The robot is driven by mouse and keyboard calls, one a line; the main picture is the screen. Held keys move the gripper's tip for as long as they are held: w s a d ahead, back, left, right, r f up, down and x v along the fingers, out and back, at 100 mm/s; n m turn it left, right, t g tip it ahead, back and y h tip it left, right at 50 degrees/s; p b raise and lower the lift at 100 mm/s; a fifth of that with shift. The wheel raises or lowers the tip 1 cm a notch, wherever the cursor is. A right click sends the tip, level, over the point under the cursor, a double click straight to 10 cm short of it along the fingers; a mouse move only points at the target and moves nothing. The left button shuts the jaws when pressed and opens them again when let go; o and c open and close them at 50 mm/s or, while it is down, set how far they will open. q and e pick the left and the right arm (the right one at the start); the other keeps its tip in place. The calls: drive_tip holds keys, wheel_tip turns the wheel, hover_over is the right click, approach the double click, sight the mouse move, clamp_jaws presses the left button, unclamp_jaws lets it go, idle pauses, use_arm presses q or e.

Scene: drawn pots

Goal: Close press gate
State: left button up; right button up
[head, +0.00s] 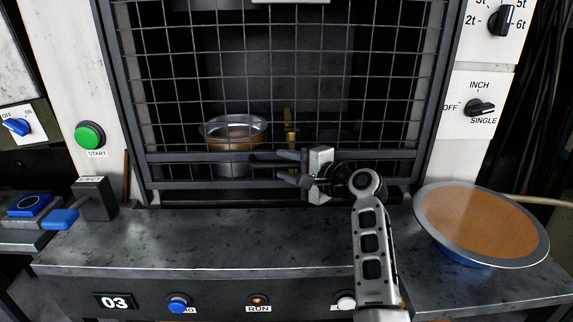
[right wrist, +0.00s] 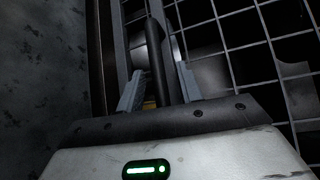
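The press gate (head: 275,60) is a dark-framed wire mesh across the press opening in the head view. Its bottom rail (head: 200,186) is low, just above the dark sill (head: 225,198); I cannot tell whether they touch. My right gripper (head: 268,168) is at the lower part of the gate, fingers pointing left. In the right wrist view its two fingers (right wrist: 158,85) stand apart on either side of a dark bar (right wrist: 154,60), with gaps showing, so it looks open around the bar. My left gripper is not in view.
A blue-handled lever (head: 60,219) is at the left. The grey bench (head: 210,240) in front is mostly clear.

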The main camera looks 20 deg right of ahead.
drive_tip(key=shift+w+a+f, duration=0.1)
drive_tip(key=shift+w, duration=0.15)
clamp_jaws()
wheel_tip(320, 180, down, 5)
drive_tip(key=b, duration=0.2)
drive_tip(key=shift+b, duration=0.4)
drive_tip(key=shift+c, duration=0.3)
unclamp_jaws()
drive_tip(key=shift+s+f, duration=0.1)
drive_tip(key=shift+o, duration=0.3)
drive_tip(key=shift+r, duration=0.2)
